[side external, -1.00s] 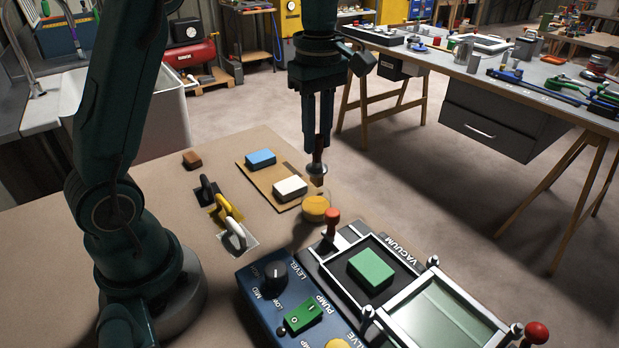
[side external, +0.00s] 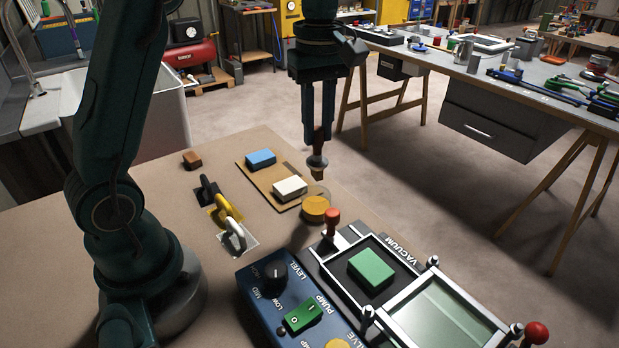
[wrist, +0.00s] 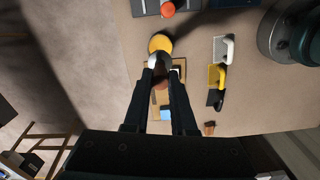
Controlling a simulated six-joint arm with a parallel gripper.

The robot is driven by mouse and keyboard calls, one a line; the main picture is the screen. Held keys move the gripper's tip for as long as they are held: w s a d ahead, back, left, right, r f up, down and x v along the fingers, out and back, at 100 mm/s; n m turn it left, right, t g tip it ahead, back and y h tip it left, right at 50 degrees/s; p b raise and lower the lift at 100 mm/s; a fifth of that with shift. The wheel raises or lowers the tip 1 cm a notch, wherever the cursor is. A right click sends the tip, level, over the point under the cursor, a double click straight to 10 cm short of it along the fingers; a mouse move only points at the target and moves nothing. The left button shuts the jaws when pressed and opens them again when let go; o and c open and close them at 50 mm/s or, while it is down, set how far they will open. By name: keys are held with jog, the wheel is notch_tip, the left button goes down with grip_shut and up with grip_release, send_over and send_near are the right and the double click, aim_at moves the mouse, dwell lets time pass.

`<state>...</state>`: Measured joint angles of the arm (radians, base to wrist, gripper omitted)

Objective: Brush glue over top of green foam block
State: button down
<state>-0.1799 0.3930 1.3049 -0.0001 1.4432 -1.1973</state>
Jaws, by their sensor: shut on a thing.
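The green foam block (side external: 371,269) lies in the black recessed bed of the vacuum box, its top facing up. My gripper (side external: 318,140) is shut on the brush (side external: 317,163), which hangs bristles down. In the side view the bristle end is just above the glass jar of yellow glue (side external: 316,208). In the wrist view my gripper (wrist: 161,80) points at the glue jar (wrist: 160,43), with the brush between the fingers. The state of the bristles is too small to tell. The foam block is not seen in the wrist view.
The vacuum box has a red-knobbed lever (side external: 332,222) near the jar and an open framed lid (side external: 440,318). A tan board (side external: 262,186) holds a blue block (side external: 261,158) and a white block (side external: 290,188).

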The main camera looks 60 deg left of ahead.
jog(key=s+d+f+m, duration=0.1)
jog(key=d+f+m, duration=0.1)
jog(key=d+m, duration=0.6)
jog(key=s+d+f+m, duration=0.1)
jog(key=d+f+m, duration=0.1)
jog(key=d+m, duration=0.5)
jog(key=shift+d+f+m, duration=0.35)
jog(key=shift+d+m, duration=0.05)
jog(key=shift+d, duration=1.65)
jog(key=shift+f, duration=0.25)
jog(key=shift+a, duration=0.2)
jog(key=shift+a, duration=0.6)
jog(key=shift+a, duration=0.15)
jog(key=shift+a, duration=0.55)
